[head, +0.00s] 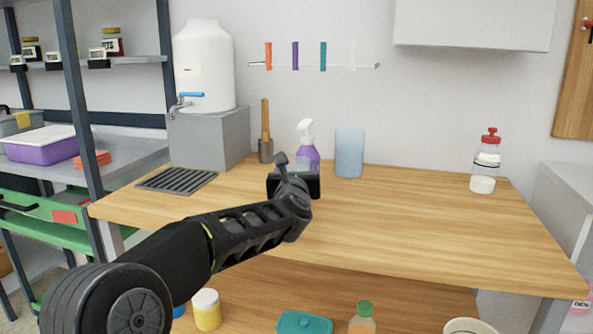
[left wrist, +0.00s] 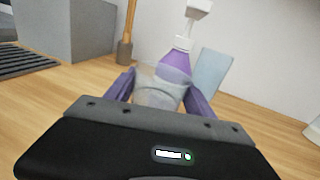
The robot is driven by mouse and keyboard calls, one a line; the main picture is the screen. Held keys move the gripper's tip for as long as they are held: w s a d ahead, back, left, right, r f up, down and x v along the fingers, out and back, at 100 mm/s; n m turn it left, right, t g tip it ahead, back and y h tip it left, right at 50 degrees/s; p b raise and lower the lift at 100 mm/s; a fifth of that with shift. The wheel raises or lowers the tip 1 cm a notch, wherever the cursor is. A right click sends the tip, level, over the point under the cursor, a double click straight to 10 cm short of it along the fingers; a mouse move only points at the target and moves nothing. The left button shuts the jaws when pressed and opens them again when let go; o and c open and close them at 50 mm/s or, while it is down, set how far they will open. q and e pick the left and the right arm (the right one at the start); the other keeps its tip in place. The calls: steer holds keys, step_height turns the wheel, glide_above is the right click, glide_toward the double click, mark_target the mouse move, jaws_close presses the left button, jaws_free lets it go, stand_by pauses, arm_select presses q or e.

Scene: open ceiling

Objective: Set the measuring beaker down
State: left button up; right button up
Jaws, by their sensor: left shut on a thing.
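My left gripper (head: 293,178) is over the wooden workbench (head: 400,215), its fingers pointing away toward the back wall. In the left wrist view its two purple fingers (left wrist: 160,93) are shut on a clear, see-through vessel, the measuring beaker (left wrist: 157,88). The beaker looks about upright. Its lower part is hidden by the gripper body, so I cannot tell whether its base touches the bench. In the head view the gripper hides most of it. My right gripper is not in view.
A purple spray bottle (head: 308,157) stands just behind the beaker, with a blue translucent cylinder (head: 349,153) to its right. A wooden-handled tool (head: 265,135) and a drain grate (head: 178,180) are left. A red-capped bottle (head: 486,163) stands far right. The bench's middle and right are clear.

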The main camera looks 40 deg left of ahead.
arm_select(q)
steer(key=o, duration=1.4)
steer(key=shift+o, duration=0.2)
steer(key=shift+r, duration=0.1)
steer(key=v, duration=1.2)
